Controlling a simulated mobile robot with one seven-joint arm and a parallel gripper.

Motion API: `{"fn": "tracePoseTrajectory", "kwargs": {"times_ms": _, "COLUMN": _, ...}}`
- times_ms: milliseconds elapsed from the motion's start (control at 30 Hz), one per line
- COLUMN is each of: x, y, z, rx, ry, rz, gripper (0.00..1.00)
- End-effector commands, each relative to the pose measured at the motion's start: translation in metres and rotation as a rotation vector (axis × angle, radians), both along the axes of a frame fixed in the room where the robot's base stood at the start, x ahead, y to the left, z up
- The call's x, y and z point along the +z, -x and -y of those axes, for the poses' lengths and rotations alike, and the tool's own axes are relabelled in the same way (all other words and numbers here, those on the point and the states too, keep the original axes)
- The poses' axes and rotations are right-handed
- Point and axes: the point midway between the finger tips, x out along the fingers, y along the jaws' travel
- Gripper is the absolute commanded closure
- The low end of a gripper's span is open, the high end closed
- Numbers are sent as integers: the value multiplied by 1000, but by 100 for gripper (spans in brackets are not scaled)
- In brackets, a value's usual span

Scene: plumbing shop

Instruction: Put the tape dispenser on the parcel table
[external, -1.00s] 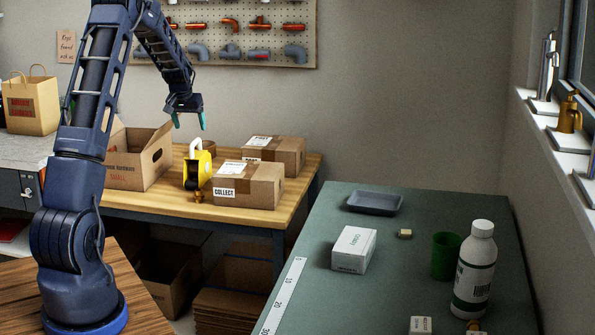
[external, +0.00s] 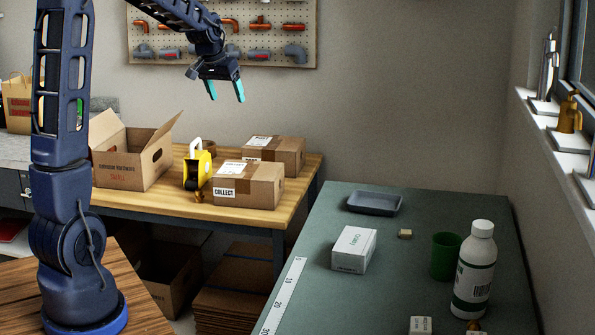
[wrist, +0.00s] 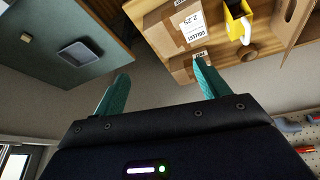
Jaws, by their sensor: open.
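My gripper (external: 227,93) is open and empty, in the air above and behind the parcels, clear of the dispenser. In the wrist view its two teal fingers (wrist: 160,86) are spread with nothing between them.
An open carton (external: 132,155) and two taped parcels (external: 248,186) share the parcel table. The green bench (external: 400,285) holds a white box (external: 354,249), a grey tray (external: 375,203), a green cup (external: 445,256) and a white bottle (external: 474,268). A pegboard (external: 222,38) is behind.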

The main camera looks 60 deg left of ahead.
Motion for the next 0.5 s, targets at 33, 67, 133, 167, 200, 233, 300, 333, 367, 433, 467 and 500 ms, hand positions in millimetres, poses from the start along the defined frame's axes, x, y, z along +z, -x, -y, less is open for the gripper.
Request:
{"fn": "tracePoseTrajectory", "kwargs": {"times_ms": 33, "x": 10, "y": 7, "z": 24, "rx": -28, "ry": 0, "rz": 3, "gripper": 26}}
{"fn": "tracePoseTrajectory", "kwargs": {"times_ms": 67, "x": 15, "y": 11, "z": 37, "rx": -40, "ry": 1, "rz": 5, "gripper": 26}}
{"fn": "tracePoseTrajectory", "kwargs": {"times_ms": 133, "x": 25, "y": 22, "z": 65, "rx": -73, "ry": 1, "rz": 6, "gripper": 26}}
{"fn": "tracePoseTrajectory", "kwargs": {"times_ms": 167, "x": 28, "y": 27, "z": 77, "rx": -87, "ry": 2, "rz": 6, "gripper": 26}}
{"fn": "tracePoseTrajectory", "kwargs": {"times_ms": 200, "x": 33, "y": 34, "z": 92, "rx": -105, "ry": 2, "rz": 6, "gripper": 26}}
{"fn": "tracePoseTrajectory", "kwargs": {"times_ms": 233, "x": 37, "y": 40, "z": 104, "rx": -119, "ry": 1, "rz": 7, "gripper": 26}}
{"fn": "tracePoseTrajectory", "kwargs": {"times_ms": 300, "x": 43, "y": 54, "z": 129, "rx": -149, "ry": 2, "rz": 6, "gripper": 26}}
{"fn": "tracePoseTrajectory", "kwargs": {"times_ms": 333, "x": 46, "y": 61, "z": 140, "rx": -163, "ry": 2, "rz": 5, "gripper": 26}}
{"fn": "tracePoseTrajectory", "kwargs": {"times_ms": 367, "x": 48, "y": 67, "z": 150, "rx": -176, "ry": 2, "rz": 6, "gripper": 26}}
{"fn": "tracePoseTrajectory", "kwargs": {"times_ms": 433, "x": 52, "y": 83, "z": 174, "rx": -209, "ry": 1, "rz": 6, "gripper": 26}}
{"fn": "tracePoseTrajectory", "kwargs": {"times_ms": 467, "x": 54, "y": 91, "z": 184, "rx": -223, "ry": 0, "rz": 6, "gripper": 26}}
{"fn": "tracePoseTrajectory", "kwargs": {"times_ms": 500, "x": 55, "y": 101, "z": 196, "rx": -241, "ry": 0, "rz": 6, "gripper": 26}}
